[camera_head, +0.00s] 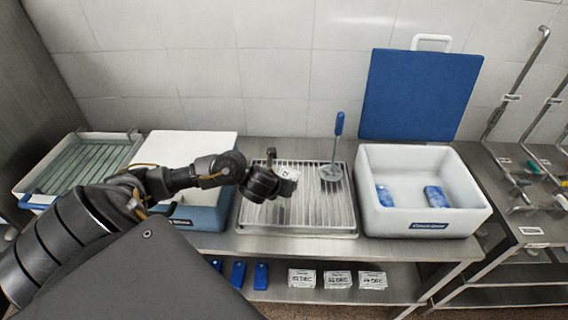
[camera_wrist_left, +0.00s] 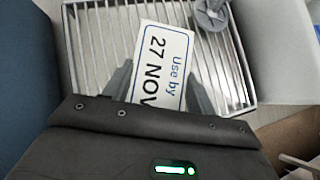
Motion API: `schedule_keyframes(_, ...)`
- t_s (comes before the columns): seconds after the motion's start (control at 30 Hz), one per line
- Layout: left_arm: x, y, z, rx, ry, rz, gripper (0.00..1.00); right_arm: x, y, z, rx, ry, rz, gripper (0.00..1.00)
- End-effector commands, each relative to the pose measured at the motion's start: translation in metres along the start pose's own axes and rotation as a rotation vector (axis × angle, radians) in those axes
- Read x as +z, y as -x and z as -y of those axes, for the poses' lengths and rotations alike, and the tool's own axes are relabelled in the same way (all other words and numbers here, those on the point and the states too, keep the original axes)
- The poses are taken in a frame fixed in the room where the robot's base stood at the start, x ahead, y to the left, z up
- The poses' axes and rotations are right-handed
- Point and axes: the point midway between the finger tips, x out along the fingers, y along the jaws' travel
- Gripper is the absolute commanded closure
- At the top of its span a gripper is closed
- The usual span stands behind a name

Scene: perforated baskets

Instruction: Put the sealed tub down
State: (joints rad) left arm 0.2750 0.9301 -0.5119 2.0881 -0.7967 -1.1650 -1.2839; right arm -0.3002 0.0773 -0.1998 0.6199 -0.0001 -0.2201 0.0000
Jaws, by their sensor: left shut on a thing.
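The sealed tub (camera_head: 287,172) shows a white label reading "Use by 27 NOV" in the left wrist view (camera_wrist_left: 160,62). My left gripper (camera_head: 282,182) is shut on it, with a finger on either side of the label in the wrist view (camera_wrist_left: 158,90). Tub and gripper are over the ribbed metal draining tray (camera_head: 318,222), left of its middle. I cannot tell how far the tub is above the ribs. Much of the tub is hidden by the gripper. My right gripper is not in view.
A blue-handled utensil (camera_head: 337,135) stands in the tray's back right. An open white cool box (camera_head: 375,215) with blue packs is to the right. Another box (camera_head: 205,215) is left, partly behind my arm. Labelled tubs (camera_head: 337,279) sit on the shelf below. The tray's front is clear.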

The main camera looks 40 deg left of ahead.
Motion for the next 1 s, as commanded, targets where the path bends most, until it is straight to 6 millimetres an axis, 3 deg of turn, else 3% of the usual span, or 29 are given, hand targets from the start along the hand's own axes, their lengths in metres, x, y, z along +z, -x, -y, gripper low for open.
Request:
schedule_keyframes(0.3, -0.023, -0.032, 0.004, 0.001, 0.001, 0.0, 0.77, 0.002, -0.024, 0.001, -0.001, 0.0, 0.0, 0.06)
schedule_keyframes(0.73, -0.026, -0.035, 0.004, 0.0, 0.0, 0.002, 0.77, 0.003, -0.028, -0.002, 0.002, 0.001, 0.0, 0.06)
schedule_keyframes(0.77, -0.025, -0.034, 0.004, 0.0, -0.001, 0.0, 0.41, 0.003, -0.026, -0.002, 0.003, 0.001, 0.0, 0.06)
schedule_keyframes(0.9, -0.025, -0.034, 0.004, 0.0, -0.001, 0.0, 0.23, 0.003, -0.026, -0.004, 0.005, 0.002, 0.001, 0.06)
schedule_keyframes(1.0, -0.025, -0.034, 0.004, 0.0, -0.001, 0.0, 0.22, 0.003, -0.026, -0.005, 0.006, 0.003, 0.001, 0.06)
